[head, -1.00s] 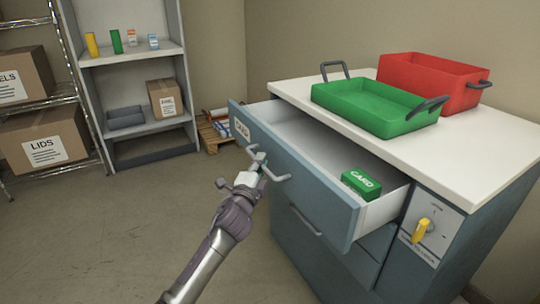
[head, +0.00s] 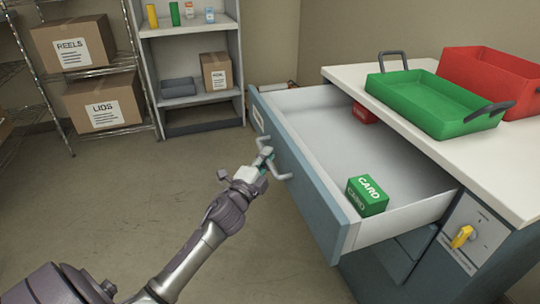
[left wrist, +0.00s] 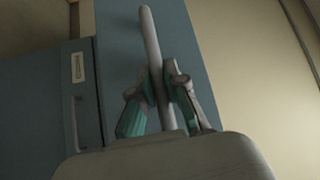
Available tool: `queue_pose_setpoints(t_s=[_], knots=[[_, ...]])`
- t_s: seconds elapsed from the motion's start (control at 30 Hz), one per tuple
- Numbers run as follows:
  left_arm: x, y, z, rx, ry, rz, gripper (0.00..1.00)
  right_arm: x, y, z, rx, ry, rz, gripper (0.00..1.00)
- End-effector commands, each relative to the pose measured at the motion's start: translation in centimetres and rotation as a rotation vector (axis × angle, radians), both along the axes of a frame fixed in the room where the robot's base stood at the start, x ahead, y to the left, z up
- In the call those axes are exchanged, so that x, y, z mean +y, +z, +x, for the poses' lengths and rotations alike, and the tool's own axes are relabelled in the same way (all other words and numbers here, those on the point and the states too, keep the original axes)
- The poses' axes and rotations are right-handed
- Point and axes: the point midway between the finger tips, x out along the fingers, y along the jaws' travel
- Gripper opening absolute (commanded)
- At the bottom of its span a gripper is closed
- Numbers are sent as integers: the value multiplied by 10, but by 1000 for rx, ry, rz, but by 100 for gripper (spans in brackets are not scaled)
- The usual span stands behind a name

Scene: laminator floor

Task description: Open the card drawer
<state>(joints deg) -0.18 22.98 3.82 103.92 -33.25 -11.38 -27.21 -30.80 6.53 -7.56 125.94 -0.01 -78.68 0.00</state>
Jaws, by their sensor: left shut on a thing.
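The card drawer (head: 300,160) stands pulled well out of the blue cabinet. A green box marked CARD (head: 368,196) lies inside near its front right, and a red box (head: 364,113) lies farther back, partly under the worktop. My left gripper (head: 264,160) is at the drawer's front, shut on the grey bar handle (head: 282,172). In the left wrist view the fingers (left wrist: 161,95) close on either side of the handle bar (left wrist: 150,45). My right gripper is not in view.
A green tray (head: 440,122) and a red tray (head: 488,70) stand on the white worktop (head: 420,140). A yellow knob (head: 461,237) is on the cabinet's front. Shelves with boxes stand at the back. The floor (head: 130,200) left of the drawer is clear.

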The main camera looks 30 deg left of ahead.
Motion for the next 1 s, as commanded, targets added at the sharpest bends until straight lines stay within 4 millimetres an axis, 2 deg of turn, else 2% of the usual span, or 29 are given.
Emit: queue_pose_setpoints(t_s=[0.17, 0.2, 0.37, 0.73, 0.87, 1.0], knots=[[-1, -2, 0, 4, -2, -1, 0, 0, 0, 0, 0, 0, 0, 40], [-1, -2, 0, 4, -2, -1, 15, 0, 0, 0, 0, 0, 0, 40], [-1, -2, 0, 3, -1, -1, 39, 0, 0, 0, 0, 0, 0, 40], [-1, -2, -5, 2, 0, 0, 39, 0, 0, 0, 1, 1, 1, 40], [-3, -5, -23, 4, 0, -1, 39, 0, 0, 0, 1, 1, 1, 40], [-8, -9, -53, 5, 0, -2, 39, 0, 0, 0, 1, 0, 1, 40]])
